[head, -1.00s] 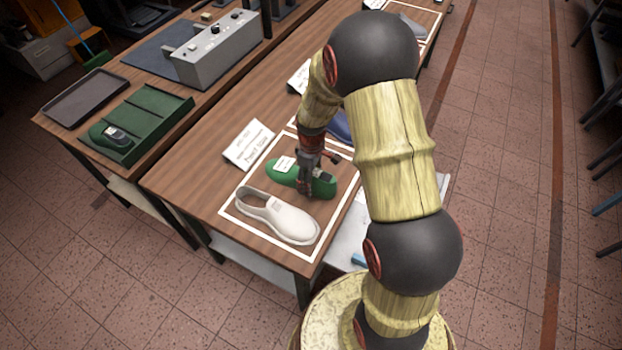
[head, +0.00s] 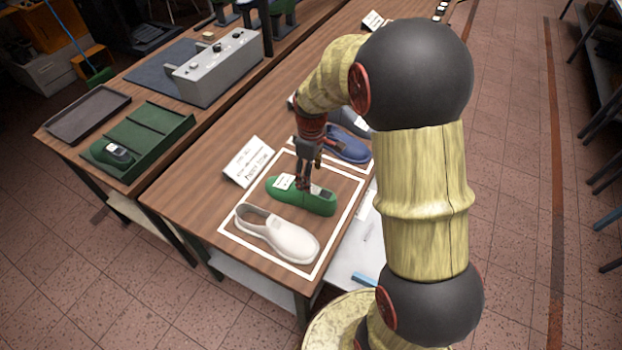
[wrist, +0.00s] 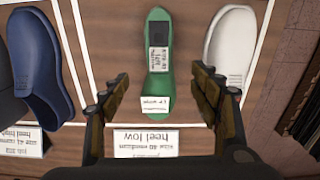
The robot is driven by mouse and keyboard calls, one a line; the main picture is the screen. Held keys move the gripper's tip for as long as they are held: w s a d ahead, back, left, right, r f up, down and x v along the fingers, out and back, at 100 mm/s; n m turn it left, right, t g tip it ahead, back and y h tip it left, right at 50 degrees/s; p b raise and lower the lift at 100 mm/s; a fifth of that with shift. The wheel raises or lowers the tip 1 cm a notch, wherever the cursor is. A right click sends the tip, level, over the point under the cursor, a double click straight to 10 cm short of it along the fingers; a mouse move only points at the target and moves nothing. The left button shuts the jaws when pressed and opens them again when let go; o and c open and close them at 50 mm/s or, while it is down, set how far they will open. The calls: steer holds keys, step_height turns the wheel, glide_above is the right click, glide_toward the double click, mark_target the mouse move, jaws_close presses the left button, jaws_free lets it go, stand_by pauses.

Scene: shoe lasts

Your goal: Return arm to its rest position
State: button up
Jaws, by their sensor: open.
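My gripper (head: 304,183) is open and empty above the green shoe last (head: 318,203) in the head view. In the wrist view the two fingers of my gripper (wrist: 160,88) stand apart, with the green last (wrist: 159,75) between and below them. The green last carries a dark patch and white labels. It lies beside a white shoe (head: 280,236) inside a white outlined area on the wooden table. The white shoe (wrist: 229,50) also shows in the wrist view. My arm is bent over the table's right side.
A blue shoe (head: 345,150) lies in the neighbouring outlined area. A printed card (head: 248,161) stands behind the green last. On the other table are a green tray (head: 160,112) holding another green last, a dark tray (head: 87,112) and a grey control box (head: 215,70).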

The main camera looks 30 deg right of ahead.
stand_by(0.6)
steer(key=shift+m, duration=0.5)
steer(key=s+a+r+m+t+b, duration=0.2)
steer(key=s+a+r, duration=0.3)
steer(key=s+r, duration=0.3)
steer(key=s+a+r+m+t+b, duration=0.3)
steer(key=s+r, duration=0.6)
steer(key=s, duration=0.4)
steer(key=shift+s+a+m+t, duration=0.25)
steer(key=shift+a+m, duration=0.35)
steer(key=shift+a, duration=0.55)
steer(key=shift+r, duration=0.1)
